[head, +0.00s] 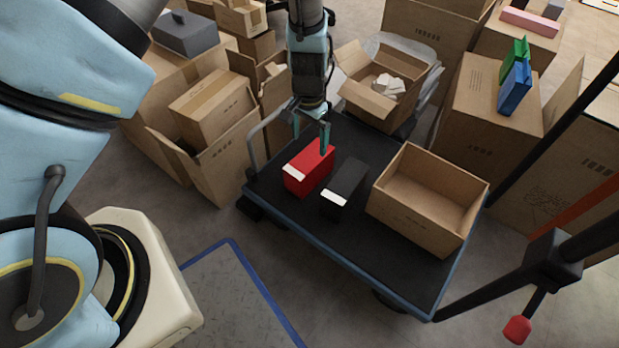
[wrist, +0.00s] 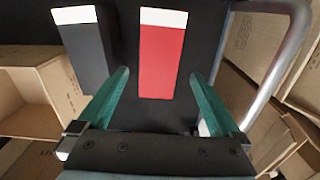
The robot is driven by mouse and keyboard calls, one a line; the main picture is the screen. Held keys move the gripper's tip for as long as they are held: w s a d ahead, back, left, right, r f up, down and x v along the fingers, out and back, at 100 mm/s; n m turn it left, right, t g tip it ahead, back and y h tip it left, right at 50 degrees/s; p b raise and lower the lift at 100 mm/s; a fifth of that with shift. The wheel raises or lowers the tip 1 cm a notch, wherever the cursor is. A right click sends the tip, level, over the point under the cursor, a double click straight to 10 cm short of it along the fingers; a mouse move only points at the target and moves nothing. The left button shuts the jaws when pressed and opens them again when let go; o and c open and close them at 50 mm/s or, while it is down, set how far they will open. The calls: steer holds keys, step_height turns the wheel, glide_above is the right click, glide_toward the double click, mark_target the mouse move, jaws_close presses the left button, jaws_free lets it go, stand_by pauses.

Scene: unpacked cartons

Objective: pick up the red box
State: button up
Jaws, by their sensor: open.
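The red box (head: 310,168) has a white end strip and lies on the black bed of a cart (head: 390,252), left of a black box. My gripper (head: 311,132) is over the far end of the red box in the head view, with its fingers pointing down. In the wrist view the red box (wrist: 161,58) is ahead of the gap between the two green fingers of my gripper (wrist: 160,85). The fingers are apart and nothing is between their bases. I cannot tell the exact height of the fingertips above the box.
A black box (head: 346,184) with a white end lies close to the right of the red box. An open empty carton (head: 428,200) stands further right on the cart. A metal cart handle (head: 262,140) rises at the left. Several cartons surround the cart.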

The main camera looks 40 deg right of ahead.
mark_target(310, 165)
steer(key=shift+s+d+f, duration=0.1)
steer(key=shift+s+f, duration=0.05)
steer(key=shift+f, duration=0.45)
step_height(310, 165, down, 10)
steer(key=b, duration=0.3)
steer(key=shift+r, duration=0.1)
steer(key=shift+c, duration=0.2)
jaws_close()
